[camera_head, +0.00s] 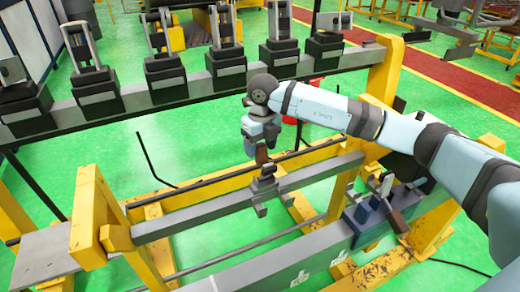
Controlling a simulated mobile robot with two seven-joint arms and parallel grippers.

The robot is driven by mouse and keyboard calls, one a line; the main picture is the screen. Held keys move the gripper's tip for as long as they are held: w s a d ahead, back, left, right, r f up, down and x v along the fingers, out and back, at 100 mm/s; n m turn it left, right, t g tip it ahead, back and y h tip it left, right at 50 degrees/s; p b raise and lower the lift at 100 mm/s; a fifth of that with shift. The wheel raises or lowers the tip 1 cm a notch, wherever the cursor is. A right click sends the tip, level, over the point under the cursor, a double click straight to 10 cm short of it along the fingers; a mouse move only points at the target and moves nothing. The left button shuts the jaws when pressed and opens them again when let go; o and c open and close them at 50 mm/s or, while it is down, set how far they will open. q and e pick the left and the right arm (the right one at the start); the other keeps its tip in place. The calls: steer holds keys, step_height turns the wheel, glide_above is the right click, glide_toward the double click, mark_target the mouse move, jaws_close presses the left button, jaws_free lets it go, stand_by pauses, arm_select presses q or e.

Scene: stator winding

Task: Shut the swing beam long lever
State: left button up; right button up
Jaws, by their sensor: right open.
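The swing beam (200,217) is a grey bar lying across the yellow frame in the middle. A dark clamp (266,186) sits on the bar, and a short brown piece (262,155) stands up from it, perhaps a lever handle. My right gripper (261,146) points down just above the clamp, open, with its fingers close around or beside the brown piece; I cannot tell if they touch it. Another clamp with upright levers and a brown handle (397,220) is on a blue-grey block at the right end of the frame. My left gripper is not in view.
A long grey rail (190,88) with several black clamp blocks runs behind. Yellow posts (92,215) stand at the left and right of the frame. The green floor (170,150) shows between rail and beam. My right arm covers part of the frame's right side.

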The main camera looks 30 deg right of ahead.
steer(key=shift+f, duration=0.9)
steer(key=shift+c, duration=0.4)
